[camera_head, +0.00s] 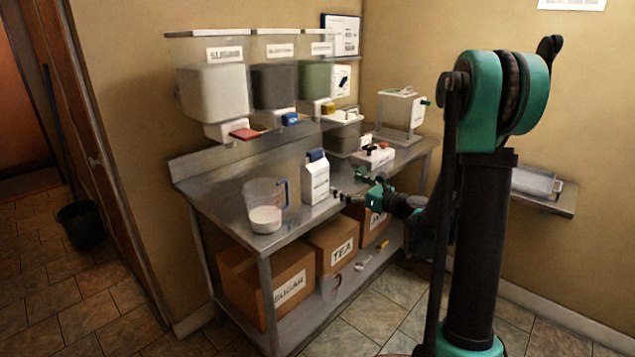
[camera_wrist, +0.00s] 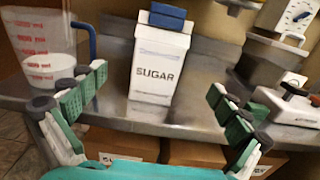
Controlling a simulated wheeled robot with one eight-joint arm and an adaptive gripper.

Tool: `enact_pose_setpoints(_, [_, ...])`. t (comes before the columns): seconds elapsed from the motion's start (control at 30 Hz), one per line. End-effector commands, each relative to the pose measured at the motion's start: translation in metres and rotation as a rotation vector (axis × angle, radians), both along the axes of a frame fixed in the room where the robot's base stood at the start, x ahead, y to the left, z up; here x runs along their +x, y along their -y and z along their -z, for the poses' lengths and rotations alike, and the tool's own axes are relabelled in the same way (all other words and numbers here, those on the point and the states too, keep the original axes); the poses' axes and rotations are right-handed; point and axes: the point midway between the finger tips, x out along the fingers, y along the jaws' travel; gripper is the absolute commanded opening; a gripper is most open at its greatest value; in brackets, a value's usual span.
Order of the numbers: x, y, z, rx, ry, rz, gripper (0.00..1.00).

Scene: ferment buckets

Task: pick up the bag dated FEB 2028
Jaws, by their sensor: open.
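A white carton-like bag with a blue top (camera_head: 316,178) stands upright on the steel counter. In the wrist view the bag (camera_wrist: 158,62) reads SUGAR; I can make out no date on it. My gripper (camera_head: 350,186) is open and empty, just to the right of the bag in the head view. In the wrist view my gripper (camera_wrist: 158,82) has its fingers spread wide, with the bag beyond and between them, apart from both. No label reading FEB 2028 is legible in either view.
A clear measuring jug (camera_head: 264,206) with white contents stands left of the bag. Wall dispensers (camera_head: 222,90) hang above the steel counter (camera_head: 225,205). A white scale-like device (camera_head: 374,157) sits behind the gripper.

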Motion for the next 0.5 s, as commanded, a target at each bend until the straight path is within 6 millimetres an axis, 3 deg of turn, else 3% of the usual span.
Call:
enact_pose_setpoints(0.3, [0.037, -0.05, 0.001, -0.002, 0.001, -0.002, 1.0])
enact_pose_setpoints(0.5, [0.049, -0.064, 0.001, -0.003, 0.002, 0.0, 1.0])
